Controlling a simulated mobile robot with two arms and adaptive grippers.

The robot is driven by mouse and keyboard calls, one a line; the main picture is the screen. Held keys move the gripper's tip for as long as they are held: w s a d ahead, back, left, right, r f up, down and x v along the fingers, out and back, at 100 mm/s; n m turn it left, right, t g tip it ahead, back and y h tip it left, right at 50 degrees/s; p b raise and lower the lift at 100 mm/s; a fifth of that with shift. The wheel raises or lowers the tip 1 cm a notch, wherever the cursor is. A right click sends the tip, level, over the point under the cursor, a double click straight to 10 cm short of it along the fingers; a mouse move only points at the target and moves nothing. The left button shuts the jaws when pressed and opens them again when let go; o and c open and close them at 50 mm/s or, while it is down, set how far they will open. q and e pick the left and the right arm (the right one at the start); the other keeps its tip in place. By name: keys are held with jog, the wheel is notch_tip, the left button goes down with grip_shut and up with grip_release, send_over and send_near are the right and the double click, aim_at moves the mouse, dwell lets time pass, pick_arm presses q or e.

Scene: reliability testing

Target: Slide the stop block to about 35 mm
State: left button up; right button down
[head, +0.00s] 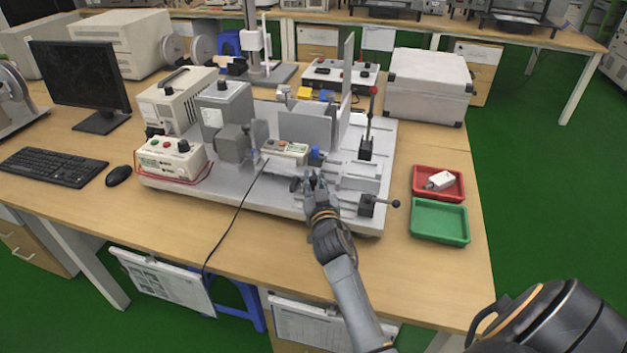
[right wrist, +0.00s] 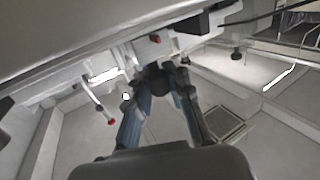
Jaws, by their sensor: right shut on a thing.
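My right gripper (head: 314,182) reaches in from the bottom of the head view to the front of the grey test rig (head: 215,188). Its fingers are shut on a small dark part, which shows between the fingertips in the right wrist view (right wrist: 162,76). The fingers cover most of this part, and I cannot tell for sure whether it is the stop block or a knob on it. A small blue piece (head: 315,154) sits just beyond the fingertips. No scale marks can be read. My left gripper is not in view.
A lever with a black knob (head: 395,203) juts out right of my gripper. An upright lever with a red knob (head: 373,91) stands behind it. A red tray (head: 419,190) holding a white part and an empty green tray (head: 439,238) lie at right. The table front is clear.

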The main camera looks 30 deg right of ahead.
jog(key=shift+a, duration=0.1)
jog(key=c, duration=1.2)
grip_release()
jog(key=shift+v, duration=3.8)
